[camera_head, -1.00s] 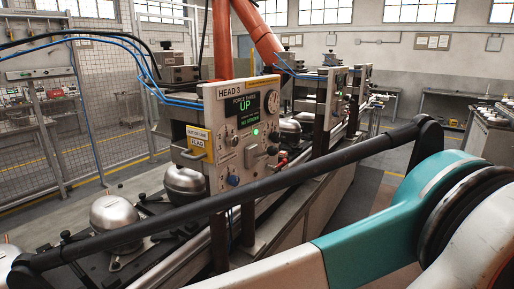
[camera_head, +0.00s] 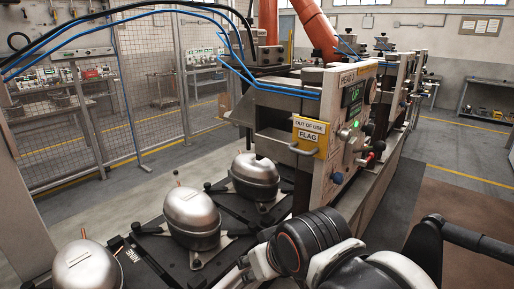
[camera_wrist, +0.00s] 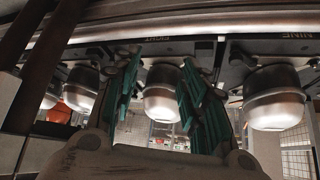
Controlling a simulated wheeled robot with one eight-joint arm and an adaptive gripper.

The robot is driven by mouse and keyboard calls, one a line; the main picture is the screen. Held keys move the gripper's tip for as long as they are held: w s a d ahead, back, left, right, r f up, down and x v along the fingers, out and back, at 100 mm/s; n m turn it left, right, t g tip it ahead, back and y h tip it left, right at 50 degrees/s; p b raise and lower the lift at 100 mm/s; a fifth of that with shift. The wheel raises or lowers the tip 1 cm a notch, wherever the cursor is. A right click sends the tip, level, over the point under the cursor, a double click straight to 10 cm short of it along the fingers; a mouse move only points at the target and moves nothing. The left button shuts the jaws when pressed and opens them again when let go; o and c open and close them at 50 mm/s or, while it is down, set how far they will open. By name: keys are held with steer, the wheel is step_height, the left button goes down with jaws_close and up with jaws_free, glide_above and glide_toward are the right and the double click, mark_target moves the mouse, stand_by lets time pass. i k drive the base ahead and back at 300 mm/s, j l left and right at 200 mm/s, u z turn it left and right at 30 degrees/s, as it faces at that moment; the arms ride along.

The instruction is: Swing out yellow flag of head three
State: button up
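The yellow flag (camera_head: 309,136) sits on the left edge of the head three panel (camera_head: 351,118). It carries a white "OUT OF USE" label and a "FLAG" label, and a grey handle (camera_head: 301,151) sticks out at its lower left. It lies flat against the head's side. In the wrist view my gripper (camera_wrist: 158,62) is open, its two green-padded fingers apart. Nothing is between the fingertips except a metal compressor shell (camera_wrist: 162,92) further off. The flag does not show in the wrist view. The fingers are not in the head view; only parts of my arm show there.
Silver compressor shells (camera_head: 191,219) sit on dark pallets along the line, left of and below head three. Blue hoses (camera_head: 190,38) arch above. An orange robot arm (camera_head: 318,30) stands behind. A wire-mesh fence (camera_head: 150,85) is at left. Open floor (camera_head: 470,195) lies at right.

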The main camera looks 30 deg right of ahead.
mark_target(310, 137)
steer(key=j+z, duration=0.1)
steer(key=z, duration=0.6)
